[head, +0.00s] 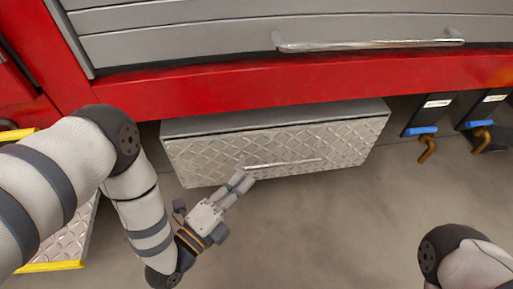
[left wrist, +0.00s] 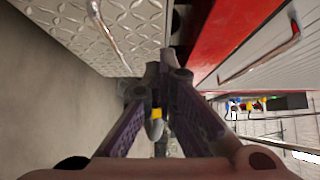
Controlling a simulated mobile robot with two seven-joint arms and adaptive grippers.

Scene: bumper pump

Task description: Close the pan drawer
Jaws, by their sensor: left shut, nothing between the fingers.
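The pan drawer (head: 270,150) has a silver diamond-plate front and sits below the red frame in the head view. Its top face shows, so it stands out from under the red frame. A thin bar handle (head: 285,163) runs across its front. My left gripper (head: 243,183) is shut and empty, with its fingertips over the drawer front's lower edge, near the handle's left end. I cannot tell whether they touch. In the left wrist view, the shut fingers (left wrist: 165,75) point past the drawer front (left wrist: 110,30). My right gripper is out of view.
A red fire-truck bumper (head: 250,85) with grey panels and a long chrome handle (head: 370,45) is above the drawer. Blue and brass valve fittings (head: 425,140) hang at the right. A yellow-edged diamond-plate step (head: 70,240) is at the lower left. The grey floor (head: 330,230) in front is clear.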

